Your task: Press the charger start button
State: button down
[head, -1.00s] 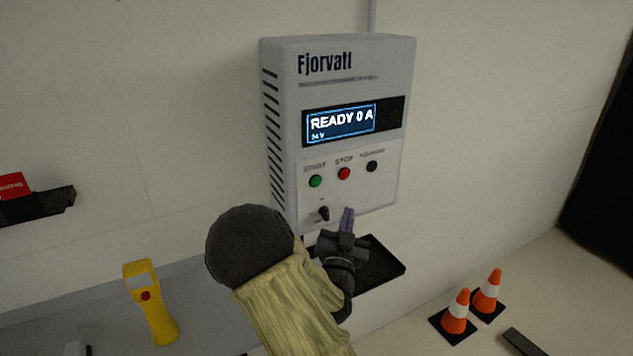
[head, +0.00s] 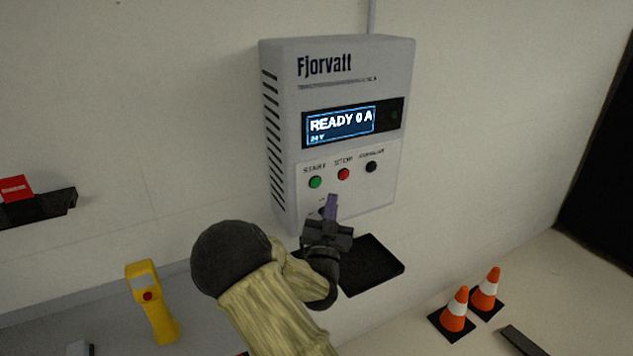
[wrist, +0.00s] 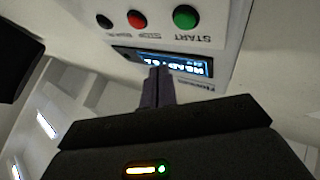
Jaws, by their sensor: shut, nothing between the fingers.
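The grey Fjorvatt charger (head: 345,70) hangs on the wall, and its screen (head: 340,122) reads READY 0 A. The green START button (head: 315,182) is at the left of its button row, beside the red STOP button (head: 344,174) and a black button (head: 371,167). My gripper (head: 331,203) is shut and empty, below START and STOP and over the small black knob, which it mostly hides. In the wrist view, upside down, the START button (wrist: 186,17) is at the top, and my shut purple fingertips (wrist: 158,72) are apart from it.
A black shelf (head: 372,265) juts out under the charger. A yellow handheld device (head: 152,305) stands at lower left, and a red object (head: 15,188) rests on a black wall ledge (head: 45,207). Two orange cones (head: 455,312) stand on the floor at right.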

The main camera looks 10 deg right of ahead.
aim_at(316, 183)
jog(key=shift+w+a, duration=0.25)
jog(key=shift+w, duration=0.5)
jog(key=shift+w+a, duration=0.25)
jog(key=shift+w, duration=0.5)
jog(key=shift+w+a, duration=0.25)
jog(key=shift+w, duration=0.5)
jog(key=shift+s, duration=0.1)
jog(key=shift+d, duration=0.1)
jog(key=shift+b, duration=0.35)
jog(key=shift+w+b, duration=0.3)
jog(key=shift+w, duration=0.2)
